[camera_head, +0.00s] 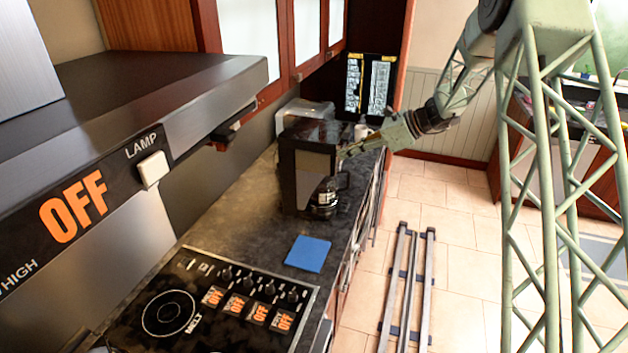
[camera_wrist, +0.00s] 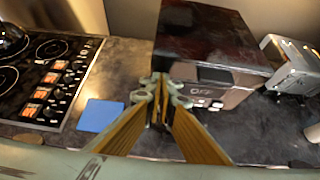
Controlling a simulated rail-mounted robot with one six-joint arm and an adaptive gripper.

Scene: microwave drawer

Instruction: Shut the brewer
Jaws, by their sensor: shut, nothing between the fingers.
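The brewer (camera_head: 306,165) is a dark box-shaped coffee machine on the dark counter, with a glass carafe (camera_head: 325,198) low at its front. In the wrist view the brewer (camera_wrist: 210,38) shows its dark top and a front panel with an OFF label. I cannot tell whether its lid is fully down. My gripper (camera_head: 346,153) is beside the brewer's front on the counter's open side. In the wrist view my gripper (camera_wrist: 160,88) has its fingertips together with nothing between them, close to the brewer's near edge. I cannot tell whether they touch it.
A stove (camera_head: 200,305) with several OFF dials lies in front, with a blue square (camera_head: 308,253) on the counter beyond it. A range hood (camera_head: 150,110) overhangs the left. A silver appliance (camera_wrist: 292,65) stands beside the brewer. Tiled floor (camera_head: 455,265) is right of the counter.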

